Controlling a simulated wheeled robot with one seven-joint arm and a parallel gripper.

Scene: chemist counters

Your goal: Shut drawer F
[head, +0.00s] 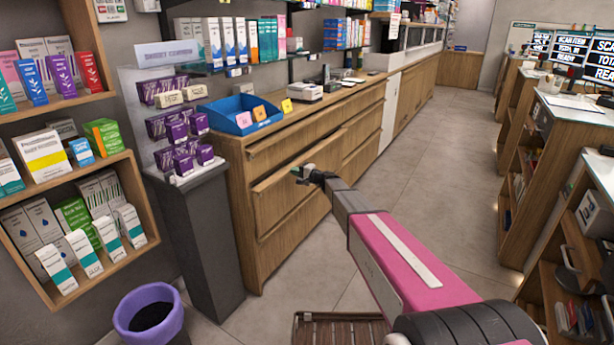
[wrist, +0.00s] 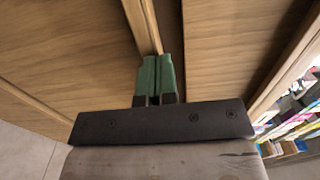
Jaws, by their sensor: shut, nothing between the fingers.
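The wooden counter (head: 252,150) has several drawer fronts. No letter can be read on them, so I cannot confirm which is drawer F. One middle drawer front (head: 290,205) seems to stand slightly out, its top edge showing as a slanted line. My gripper (head: 299,174) is near that top edge. In the wrist view, its green fingers (wrist: 157,75) are together and empty, pointing at a narrow strip between two wooden panels (wrist: 75,45). I cannot tell whether the fingertips touch the wood.
A blue tray (head: 238,113) with coloured cards sits on the countertop. A dark display stand (head: 212,235) with purple boxes and a purple bin (head: 150,310) are at the left. Open shelving (head: 535,150) lines the right. The aisle floor (head: 430,175) between is clear.

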